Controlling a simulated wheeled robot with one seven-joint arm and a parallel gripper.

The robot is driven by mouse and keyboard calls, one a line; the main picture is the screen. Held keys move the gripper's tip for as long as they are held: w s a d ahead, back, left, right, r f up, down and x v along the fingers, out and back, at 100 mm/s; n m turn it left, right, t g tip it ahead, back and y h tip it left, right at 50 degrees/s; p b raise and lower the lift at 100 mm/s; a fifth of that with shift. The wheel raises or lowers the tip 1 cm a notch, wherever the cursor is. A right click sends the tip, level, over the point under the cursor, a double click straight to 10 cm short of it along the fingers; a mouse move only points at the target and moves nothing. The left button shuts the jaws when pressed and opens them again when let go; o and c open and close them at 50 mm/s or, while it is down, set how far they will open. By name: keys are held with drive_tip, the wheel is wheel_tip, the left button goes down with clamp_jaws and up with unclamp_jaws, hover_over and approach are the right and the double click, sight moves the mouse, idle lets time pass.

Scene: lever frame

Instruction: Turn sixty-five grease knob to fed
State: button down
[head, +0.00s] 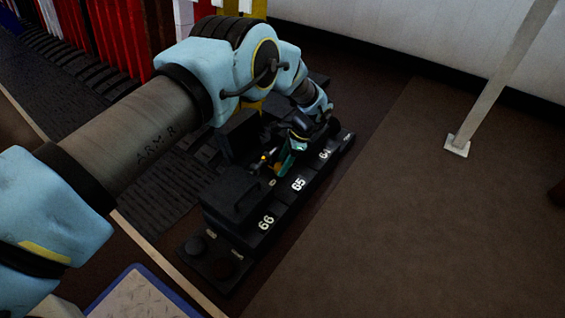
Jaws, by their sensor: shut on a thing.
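The black lever frame unit labelled 65 (299,184) stands in the middle of a row, between the units labelled 66 and 64. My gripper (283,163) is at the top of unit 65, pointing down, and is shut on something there. The grease knob of 65 is hidden by my gripper and arm, so its position cannot be read. A small yellow-orange spot (264,156) shows beside the gripper.
Unit 66 (266,222) with its raised black cover is nearer, and unit 64 (325,154) is beyond. Colored levers (120,35) stand at the back left. A pale post (490,85) rises at the right. The brown floor (430,220) on the right is clear.

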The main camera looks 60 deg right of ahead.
drive_tip(key=shift+c, duration=1.5)
unclamp_jaws()
drive_tip(key=p+v, duration=0.3)
drive_tip(key=v, duration=0.7)
drive_tip(key=shift+s+d+r, duration=0.15)
drive_tip(key=shift+r, duration=0.2)
